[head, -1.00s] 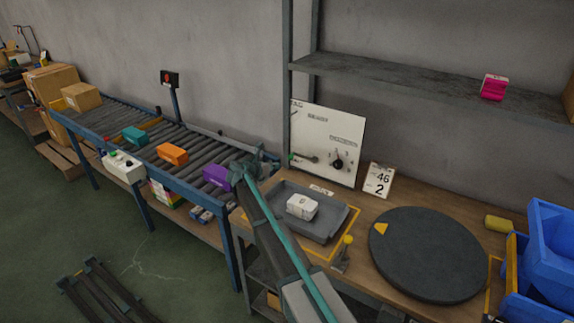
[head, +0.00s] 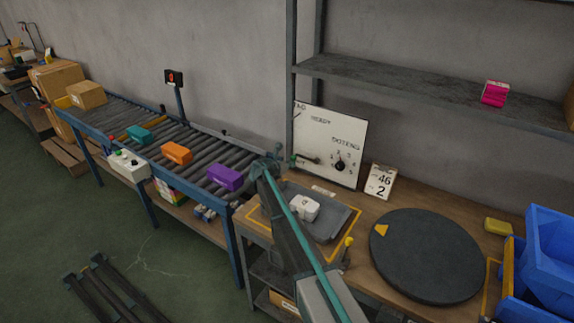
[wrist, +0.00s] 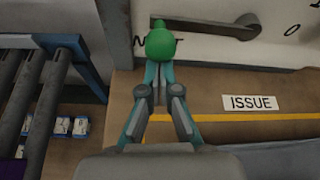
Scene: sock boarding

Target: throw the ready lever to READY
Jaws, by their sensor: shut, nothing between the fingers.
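The ready lever is on the white panel (head: 345,128). Its grey arm (wrist: 222,38) lies roughly sideways, pointing left, and ends in a green knob (wrist: 160,42). The knob also shows in the head view (head: 293,159). In the wrist view it partly covers a word at the panel's lower left. The word READY (head: 320,119) is printed higher on the panel. My gripper (wrist: 160,75) is shut and empty, its fingertips right at the near side of the knob. I cannot tell whether they touch it. In the head view my gripper (head: 278,158) is just left of the knob.
A grey tray (head: 335,231) with a white packet (head: 304,208) lies below my arm. A roller conveyor (head: 190,143) with coloured boxes is at the left. A dark turntable (head: 430,255) is at the right. A shelf post (head: 290,90) stands close to the panel's left edge.

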